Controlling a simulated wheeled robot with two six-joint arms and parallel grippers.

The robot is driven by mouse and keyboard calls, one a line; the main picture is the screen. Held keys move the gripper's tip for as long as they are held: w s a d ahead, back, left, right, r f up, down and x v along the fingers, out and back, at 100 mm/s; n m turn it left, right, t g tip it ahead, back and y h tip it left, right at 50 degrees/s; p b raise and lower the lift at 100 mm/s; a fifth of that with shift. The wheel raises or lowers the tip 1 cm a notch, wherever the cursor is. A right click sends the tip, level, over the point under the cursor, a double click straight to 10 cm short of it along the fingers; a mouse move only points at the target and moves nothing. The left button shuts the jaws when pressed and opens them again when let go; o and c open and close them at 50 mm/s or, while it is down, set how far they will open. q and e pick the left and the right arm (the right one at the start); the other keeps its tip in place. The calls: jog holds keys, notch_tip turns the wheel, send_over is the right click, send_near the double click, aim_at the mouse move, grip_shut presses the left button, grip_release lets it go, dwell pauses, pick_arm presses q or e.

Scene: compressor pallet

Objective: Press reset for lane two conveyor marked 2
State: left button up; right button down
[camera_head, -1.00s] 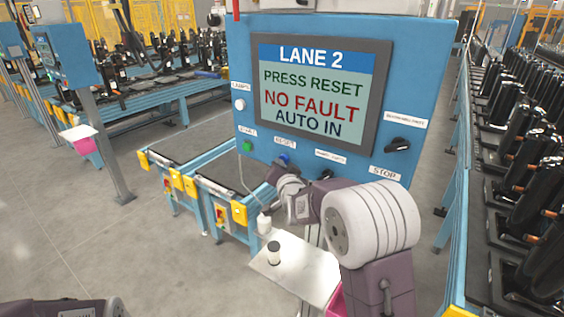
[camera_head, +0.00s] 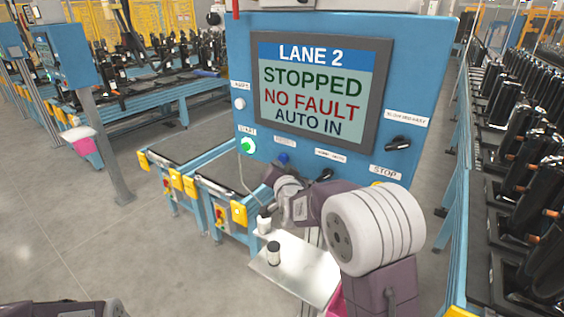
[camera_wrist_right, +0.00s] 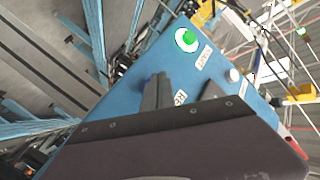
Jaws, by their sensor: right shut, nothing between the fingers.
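The blue lane 2 panel (camera_head: 430,75) has a screen (camera_head: 310,95) reading "LANE 2, STOPPED, NO FAULT, AUTO IN". The blue button (camera_head: 284,158) sits by the label (camera_head: 285,142) that read RESET a second ago. My right gripper (camera_head: 272,173) is shut and empty just below and left of that button; I cannot tell if it touches anything. The green START button (camera_head: 247,146) is lit and also shows in the right wrist view (camera_wrist_right: 186,40). Only part of my left arm shows at the bottom left.
A black switch (camera_head: 398,143) and the STOP label (camera_head: 385,172) are to the right on the panel. A small metal shelf (camera_head: 300,275) below holds a dark-topped container (camera_head: 274,252). Conveyor ends with yellow blocks (camera_head: 238,212) stand behind left. Another blue panel (camera_head: 65,55) stands far left.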

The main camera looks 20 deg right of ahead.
jog(key=shift+s+a, duration=0.1)
jog(key=shift+a, duration=0.1)
jog(key=s+a, duration=0.1)
jog(key=a, duration=0.1)
jog(key=s+a, duration=0.1)
jog(key=s, duration=0.1)
jog(key=shift+a, duration=0.4)
dwell(0.6)
jog(key=s+d+f+n+g+y+b, duration=0.15)
jog(key=s+f+b, duration=0.25)
jog(key=f, duration=0.4)
jog(key=s+d+f+n+g+b, duration=0.1)
jog(key=s+f+g+b, duration=0.25)
jog(key=f, duration=0.45)
jog(key=s+f+n+g, duration=0.2)
jog(key=s+f+g, duration=0.1)
jog(key=s, duration=0.4)
jog(key=s+f+n+g, duration=0.2)
jog(key=s+f+g, duration=0.1)
jog(key=s+f, duration=0.3)
jog(key=s+a+f+n+g, duration=0.1)
jog(key=s+f+g, duration=0.3)
jog(key=s, duration=0.6)
jog(key=shift+f+n+y+b, duration=0.35)
jog(key=shift+f+n, duration=0.2)
jog(key=shift+f, duration=0.2)
jog(key=shift+a, duration=0.15)
